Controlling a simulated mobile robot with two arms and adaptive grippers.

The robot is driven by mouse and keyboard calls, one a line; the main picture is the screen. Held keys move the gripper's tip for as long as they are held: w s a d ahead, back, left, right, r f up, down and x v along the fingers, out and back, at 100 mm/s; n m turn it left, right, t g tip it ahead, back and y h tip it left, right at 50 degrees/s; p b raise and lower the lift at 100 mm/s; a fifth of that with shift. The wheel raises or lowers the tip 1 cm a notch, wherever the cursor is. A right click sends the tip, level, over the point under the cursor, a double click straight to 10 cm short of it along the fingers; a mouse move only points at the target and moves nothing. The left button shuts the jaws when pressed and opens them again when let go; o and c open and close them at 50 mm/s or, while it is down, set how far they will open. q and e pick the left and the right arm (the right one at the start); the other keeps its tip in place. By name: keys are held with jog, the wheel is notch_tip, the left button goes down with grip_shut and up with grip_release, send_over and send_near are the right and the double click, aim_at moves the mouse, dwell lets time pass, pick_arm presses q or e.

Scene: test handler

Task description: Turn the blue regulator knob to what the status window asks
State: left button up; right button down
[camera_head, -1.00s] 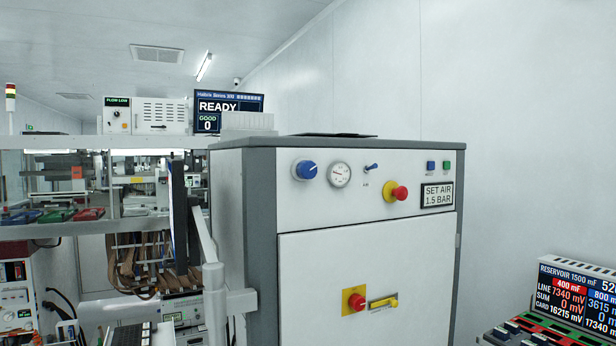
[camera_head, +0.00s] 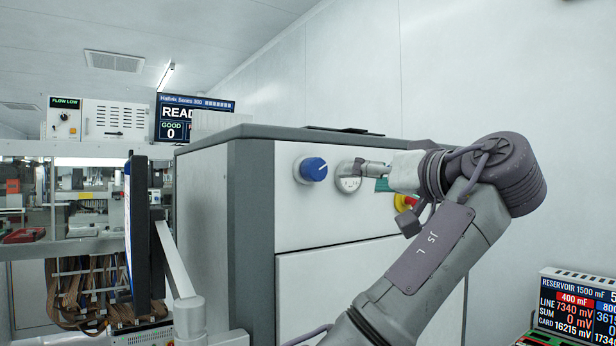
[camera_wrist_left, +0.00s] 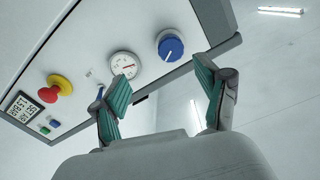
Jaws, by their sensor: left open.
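The blue regulator knob (camera_head: 313,169) is on the upper front panel of the grey-white cabinet, its white mark pointing up and right. It also shows in the left wrist view (camera_wrist_left: 170,46), beyond and between the fingertips. My left gripper (camera_head: 365,172) is open and empty, in front of the panel right of the knob and apart from it. Its teal-padded fingers show in the left wrist view (camera_wrist_left: 158,78). The round pressure gauge (camera_wrist_left: 125,65) is partly covered in the head view; its reading is too small to tell. The "SET AIR 1.5 BAR" window (camera_wrist_left: 20,112) is hidden there by my arm.
A dark monitor (camera_head: 145,235) stands left of the cabinet. A readout display (camera_head: 575,305) is at lower right.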

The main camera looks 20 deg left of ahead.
aim_at(320, 168)
pick_arm(q)
jog(key=shift+n, duration=0.3)
jog(key=p+x, duration=0.1)
jog(key=x, duration=0.2)
jog(key=r+p+x, duration=0.1)
jog(key=x, duration=0.3)
jog(key=s+r+p+x, duration=0.1)
jog(key=p+x, duration=0.1)
jog(key=x, duration=0.2)
jog(key=shift+w+a, duration=0.15)
jog(key=shift+a, duration=0.4)
jog(key=shift+w+a, duration=0.35)
jog(key=shift+a, duration=0.1)
jog(key=c, duration=0.9)
jog(key=shift+c, duration=1.3)
